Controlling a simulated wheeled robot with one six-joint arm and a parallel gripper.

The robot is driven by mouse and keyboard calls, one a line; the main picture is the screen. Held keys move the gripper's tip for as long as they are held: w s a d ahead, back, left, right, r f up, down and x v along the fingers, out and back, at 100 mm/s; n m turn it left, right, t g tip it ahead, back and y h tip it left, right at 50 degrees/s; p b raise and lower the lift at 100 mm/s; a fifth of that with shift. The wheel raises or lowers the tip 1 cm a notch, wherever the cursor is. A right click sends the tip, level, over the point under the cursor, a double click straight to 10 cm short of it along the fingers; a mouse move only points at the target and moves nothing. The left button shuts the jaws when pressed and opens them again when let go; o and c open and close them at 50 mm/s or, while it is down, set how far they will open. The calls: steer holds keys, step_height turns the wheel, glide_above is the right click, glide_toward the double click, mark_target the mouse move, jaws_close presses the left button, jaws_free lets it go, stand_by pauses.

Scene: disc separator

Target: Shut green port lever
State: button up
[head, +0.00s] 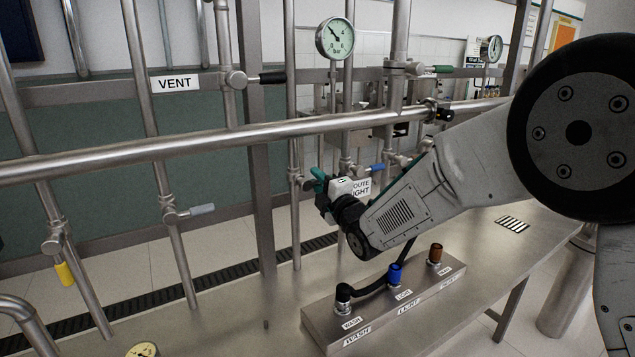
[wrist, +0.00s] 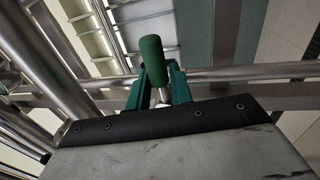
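A dark green lever handle (wrist: 152,58) on a steel stem shows in the wrist view, at the tips of my gripper's teal fingers (wrist: 160,82). The handle overlaps the left fingertip, and the stem shows in the gap between the fingers. The fingers stand apart; I see no clear grip on the lever. In the head view my gripper (head: 320,184) is among the pipes left of the "ROUTE LIGHT" label, and this lever is hard to make out there.
A thick horizontal pipe (head: 250,138) runs above my gripper. A blue lever (head: 377,167) is close to its right. Grey (head: 202,209), yellow (head: 65,273) and black (head: 272,78) levers stand left.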

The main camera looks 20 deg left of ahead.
steer(key=shift+o, duration=0.9)
steer(key=shift+s+d+f, duration=0.1)
steer(key=shift+s+d, duration=0.15)
steer(key=v, duration=0.7)
